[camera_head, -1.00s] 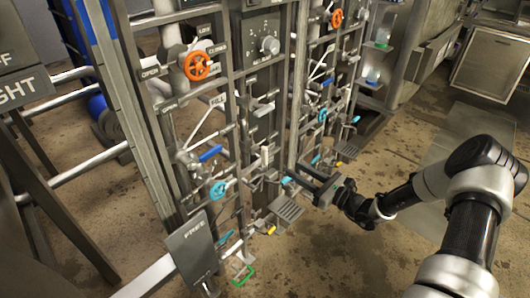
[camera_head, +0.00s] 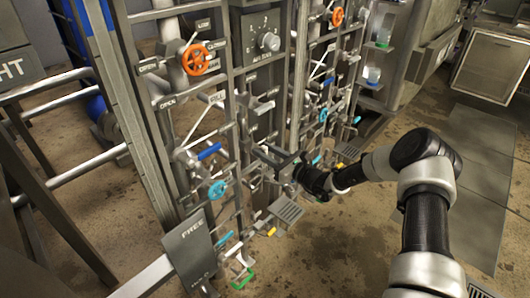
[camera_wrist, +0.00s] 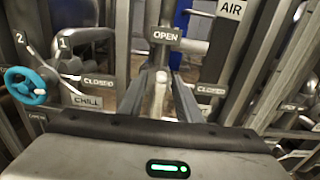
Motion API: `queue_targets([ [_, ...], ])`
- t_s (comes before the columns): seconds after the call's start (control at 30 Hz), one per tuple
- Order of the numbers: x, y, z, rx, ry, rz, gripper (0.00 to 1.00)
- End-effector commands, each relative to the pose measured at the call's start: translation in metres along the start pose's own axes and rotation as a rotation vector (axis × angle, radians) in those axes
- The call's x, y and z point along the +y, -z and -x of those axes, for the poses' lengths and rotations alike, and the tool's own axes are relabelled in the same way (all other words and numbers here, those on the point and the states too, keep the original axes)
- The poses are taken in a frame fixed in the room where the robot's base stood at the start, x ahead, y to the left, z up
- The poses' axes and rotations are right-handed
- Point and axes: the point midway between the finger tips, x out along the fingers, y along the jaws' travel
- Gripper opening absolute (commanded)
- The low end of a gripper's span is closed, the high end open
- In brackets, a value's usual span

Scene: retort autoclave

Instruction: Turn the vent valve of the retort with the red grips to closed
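My gripper (camera_head: 272,157) is at the valve panel in the head view, at mid-height. In the wrist view its two dark fingers (camera_wrist: 161,98) stand apart. A pale upright handle (camera_wrist: 160,84) shows between them, with gaps on both sides. Its label OPEN (camera_wrist: 165,36) is above it. CLOSED labels stand left (camera_wrist: 97,82) and right (camera_wrist: 211,90) of it. I cannot make out red grips in either view, so I cannot tell which retort this handle belongs to. The gripper hides part of the panel behind it in the head view.
Orange handwheels (camera_head: 195,60) sit high on the panel frames, and a blue handwheel (camera_head: 217,190) lower left; a blue wheel (camera_wrist: 25,86) is left in the wrist view. A FREE sign plate (camera_head: 190,246) stands front left. Pipes crowd the panel. The floor at right (camera_head: 370,240) is clear.

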Motion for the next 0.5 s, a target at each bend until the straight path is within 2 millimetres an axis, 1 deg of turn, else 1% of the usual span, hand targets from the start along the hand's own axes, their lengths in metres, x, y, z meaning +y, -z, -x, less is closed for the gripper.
queue_targets([
  [0.13,0.0,-0.0001,0.0001,0.0,0.0,0.0,0.31],
  [0.17,0.0,-0.0001,0.0001,0.0,0.0,0.0,0.28],
  [0.3,0.0,0.0,0.0002,0.0,0.0,0.0,0.04],
  [0.33,0.0,0.0,0.0002,0.0,0.0,0.0,0.0],
  [0.5,0.0,0.0,0.0004,0.0,0.0,-0.002,0.0],
])
